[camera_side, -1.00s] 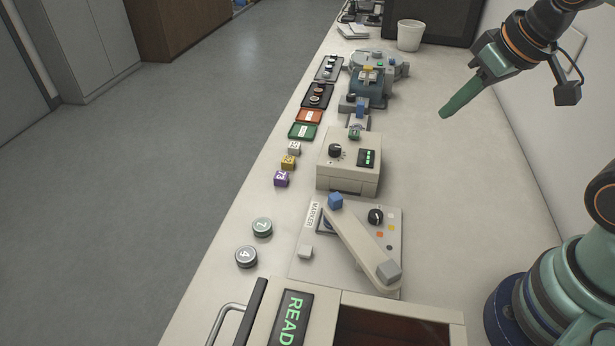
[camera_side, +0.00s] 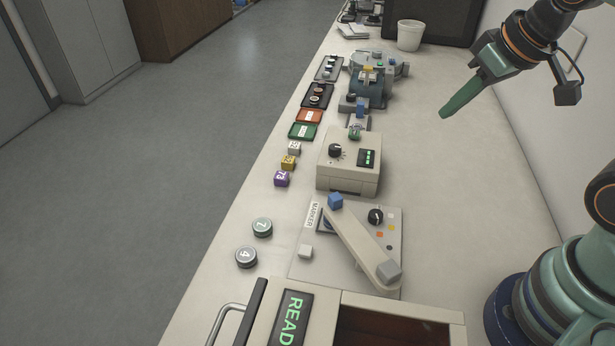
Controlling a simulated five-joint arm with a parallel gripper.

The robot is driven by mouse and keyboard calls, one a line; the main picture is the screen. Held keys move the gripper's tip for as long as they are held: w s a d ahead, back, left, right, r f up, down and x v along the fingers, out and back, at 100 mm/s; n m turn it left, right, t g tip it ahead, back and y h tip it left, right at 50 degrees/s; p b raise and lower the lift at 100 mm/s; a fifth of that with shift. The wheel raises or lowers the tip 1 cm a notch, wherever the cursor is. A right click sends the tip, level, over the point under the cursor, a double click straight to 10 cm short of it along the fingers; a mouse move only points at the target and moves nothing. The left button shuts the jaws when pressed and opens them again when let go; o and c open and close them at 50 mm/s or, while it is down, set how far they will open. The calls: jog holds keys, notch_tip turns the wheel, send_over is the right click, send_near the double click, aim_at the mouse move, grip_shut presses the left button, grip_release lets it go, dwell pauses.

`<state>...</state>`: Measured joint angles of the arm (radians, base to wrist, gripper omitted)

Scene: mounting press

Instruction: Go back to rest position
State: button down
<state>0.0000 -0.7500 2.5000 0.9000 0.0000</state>
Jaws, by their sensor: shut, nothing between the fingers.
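My gripper (camera_side: 444,113) is shut and empty. Its green fingers point down and to the left, and it hangs in the air above the right part of the bench, touching nothing. My arm folds from its base at the lower right up past the top right of the picture.
The long bench (camera_side: 455,190) is bare below and around my gripper. To its left stand a blue-grey press machine (camera_side: 370,78), a beige box with a knob (camera_side: 349,165) and a marker device with a slanted arm (camera_side: 362,245). A white cup (camera_side: 410,36) stands at the back. A wall borders the right side.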

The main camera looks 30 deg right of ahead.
dwell(0.6)
jog(key=n+g, duration=0.6)
jog(key=n, duration=0.3)
send_over(308, 254)
notch_tip(308, 254, down, 8)
jog(key=shift+a+f, duration=0.1)
notch_tip(308, 254, down, 14)
jog(key=shift+r, duration=0.1)
